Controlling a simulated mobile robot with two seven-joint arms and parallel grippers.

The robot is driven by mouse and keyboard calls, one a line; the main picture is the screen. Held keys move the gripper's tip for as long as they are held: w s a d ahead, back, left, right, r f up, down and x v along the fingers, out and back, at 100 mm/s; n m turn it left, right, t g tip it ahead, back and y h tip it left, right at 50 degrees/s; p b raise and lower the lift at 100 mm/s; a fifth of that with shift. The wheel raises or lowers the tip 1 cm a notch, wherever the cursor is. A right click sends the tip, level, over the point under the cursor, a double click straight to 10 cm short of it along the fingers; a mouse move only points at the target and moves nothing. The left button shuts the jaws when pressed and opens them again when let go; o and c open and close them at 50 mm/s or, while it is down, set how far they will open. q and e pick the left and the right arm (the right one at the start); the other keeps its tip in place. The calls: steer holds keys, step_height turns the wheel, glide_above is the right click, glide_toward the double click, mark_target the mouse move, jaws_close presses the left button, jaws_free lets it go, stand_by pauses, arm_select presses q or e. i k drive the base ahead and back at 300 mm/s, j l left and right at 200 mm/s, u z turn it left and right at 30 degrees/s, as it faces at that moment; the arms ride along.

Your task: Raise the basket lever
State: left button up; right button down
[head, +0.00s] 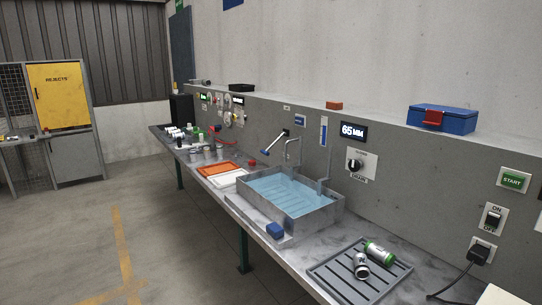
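A lever (275,143) with a dark pivot and a blue grip sticks out from the grey wall panel behind the water tank. It slants down to the left. This looks like the basket lever; no label on it is readable. The metal tank (335,216) below holds blue water, with bar-like lines faintly visible in it. I cannot clearly make out a basket. Bent metal tubes (291,143) rise at the tank's back edge. Neither of my grippers is in view.
A ribbed tray (325,270) with two metal cylinders stands right of the tank. A blue block (275,230) sits at the tank's front corner. An orange tray (215,168) and small parts lie further left. Open floor (190,250) runs along the bench.

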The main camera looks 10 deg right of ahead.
mark_target(265, 152)
steer(key=i+j+z, duration=0.1)
steer(key=i+j, duration=0.7)
steer(key=i+j+z, duration=0.15)
steer(key=i+j, duration=0.25)
steer(key=i+j+z, duration=0.1)
steer(key=i+j, duration=0.6)
steer(key=j, duration=0.2)
steer(key=i+j+z, duration=0.15)
steer(key=i+j, duration=0.2)
steer(key=i+j+z, duration=0.1)
steer(key=i+j, duration=0.2)
steer(key=j, duration=0.35)
